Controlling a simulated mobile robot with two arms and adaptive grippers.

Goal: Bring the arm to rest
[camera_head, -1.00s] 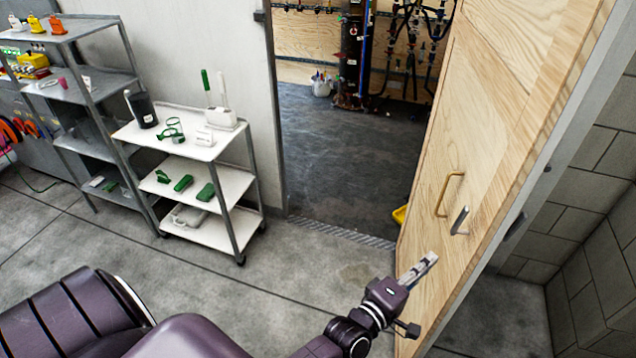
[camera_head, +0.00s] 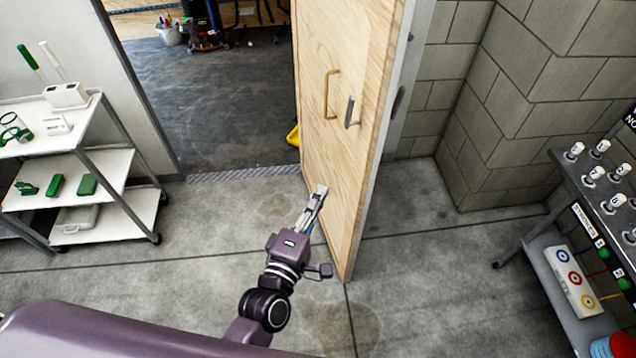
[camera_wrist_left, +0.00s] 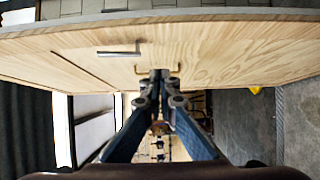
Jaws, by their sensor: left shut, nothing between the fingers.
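My left gripper (camera_head: 315,198) is shut and empty. In the head view it shows in front of the lower part of an open wooden door (camera_head: 345,150), below its handles; I cannot tell whether it touches the door. The door has a brass pull handle (camera_head: 330,94) and a grey lever handle (camera_head: 351,112). In the left wrist view the closed fingers (camera_wrist_left: 160,76) point at the door's wooden face (camera_wrist_left: 220,52), with the grey lever (camera_wrist_left: 118,52) to their left. My right gripper is not in view.
A white cart (camera_head: 75,160) with green tools stands at the left. The doorway (camera_head: 215,95) is open, with a yellow object (camera_head: 293,135) by the door. A grey rack (camera_head: 590,215) stands at the right, before a block wall (camera_head: 540,60). The floor between is clear.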

